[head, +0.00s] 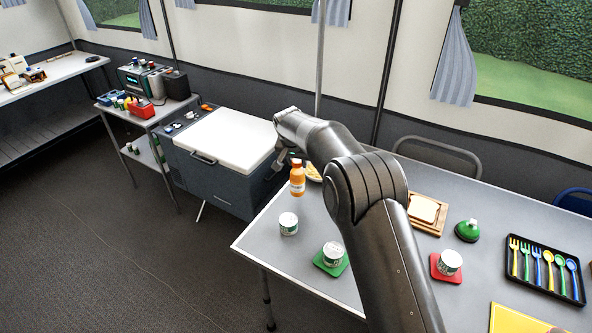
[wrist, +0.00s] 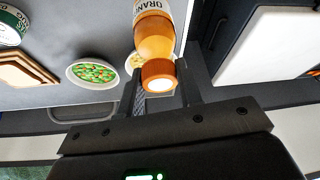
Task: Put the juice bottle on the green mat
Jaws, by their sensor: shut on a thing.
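The juice bottle (head: 297,180), orange with a white label and orange cap, is at the far left end of the grey table. My gripper (head: 287,160) is shut on it. In the wrist view the bottle (wrist: 154,38) is between my fingers near its cap, label partly cut off by the top edge. I cannot tell whether its base touches the table. The green mat (head: 318,262) lies near the table's front left edge. A white and green can (head: 333,253) stands on it and covers its middle.
Another can (head: 288,223) stands between the bottle and the green mat. A red mat (head: 437,273) with a can is to the right. A bowl of vegetables (wrist: 95,73) shows in the wrist view. A white-lidded cooler (head: 225,140) stands beyond the table's left end.

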